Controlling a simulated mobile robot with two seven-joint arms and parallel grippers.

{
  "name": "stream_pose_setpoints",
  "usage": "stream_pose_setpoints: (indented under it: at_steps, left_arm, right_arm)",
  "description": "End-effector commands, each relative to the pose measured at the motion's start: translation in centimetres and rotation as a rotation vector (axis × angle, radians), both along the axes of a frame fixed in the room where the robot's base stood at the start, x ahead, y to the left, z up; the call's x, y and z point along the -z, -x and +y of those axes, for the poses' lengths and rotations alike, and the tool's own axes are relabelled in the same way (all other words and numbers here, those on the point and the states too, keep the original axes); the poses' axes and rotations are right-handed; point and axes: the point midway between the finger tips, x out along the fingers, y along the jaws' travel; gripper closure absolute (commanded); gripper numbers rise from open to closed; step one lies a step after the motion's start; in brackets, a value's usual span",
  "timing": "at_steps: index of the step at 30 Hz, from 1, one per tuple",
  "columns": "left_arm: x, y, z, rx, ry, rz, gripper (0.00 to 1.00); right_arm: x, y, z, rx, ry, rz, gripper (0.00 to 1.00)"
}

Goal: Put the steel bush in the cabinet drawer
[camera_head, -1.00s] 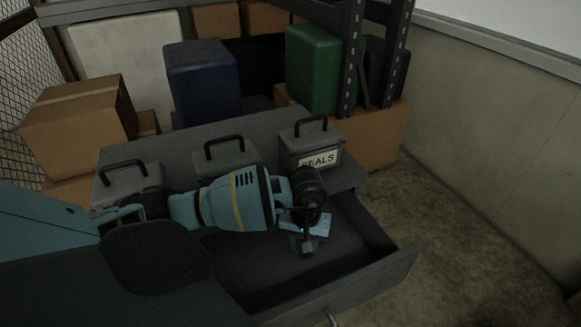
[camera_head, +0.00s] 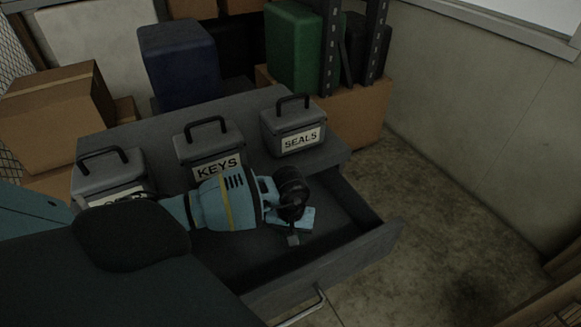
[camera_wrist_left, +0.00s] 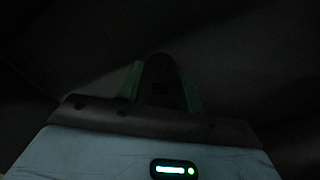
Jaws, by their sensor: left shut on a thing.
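The cabinet drawer (camera_head: 325,272) is pulled open in the head view. My left gripper (camera_head: 293,239) points down over and into the drawer, its fingertips low near the drawer's floor. In the left wrist view the green fingers (camera_wrist_left: 163,90) are shut on a dark, rounded piece, the steel bush (camera_wrist_left: 162,72), as far as the dim light shows. The bush is hidden in the head view by the gripper. I cannot tell whether it touches the drawer floor. My right gripper is not in view.
Three grey lidded boxes stand on the cabinet top (camera_head: 255,107): one labelled KEYS (camera_head: 208,147), one labelled SEALS (camera_head: 292,130), and a left one (camera_head: 110,175) with its label partly hidden. Cartons and coloured cases stand behind. Bare floor lies right of the drawer.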

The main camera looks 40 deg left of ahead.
Motion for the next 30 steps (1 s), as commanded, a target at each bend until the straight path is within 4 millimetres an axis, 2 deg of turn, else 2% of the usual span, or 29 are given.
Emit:
stream_pose_setpoints:
  at_steps: [3,4,8,20,23,30]
  left_arm:
    - [0.4,0.0,0.0,0.0,0.0,0.0,0.95]
    - [0.4,0.0,0.0,0.0,0.001,0.001,0.59]
    - [0.3,0.0,0.0,0.0,0.001,0.001,0.42]
    - [-0.3,0.0,0.0,0.0,0.001,-0.001,0.42]
    - [-1.5,-0.1,0.1,0.0,-0.001,-0.003,0.42]
    - [-6.4,-0.1,0.1,0.002,-0.002,-0.005,0.42]
  right_arm:
    - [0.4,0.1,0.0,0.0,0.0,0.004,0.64]
    - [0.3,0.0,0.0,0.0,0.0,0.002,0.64]
    - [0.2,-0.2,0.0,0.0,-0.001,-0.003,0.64]
    - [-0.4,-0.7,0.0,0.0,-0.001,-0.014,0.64]
    - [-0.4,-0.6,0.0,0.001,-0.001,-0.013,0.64]
    - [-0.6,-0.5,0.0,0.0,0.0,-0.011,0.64]
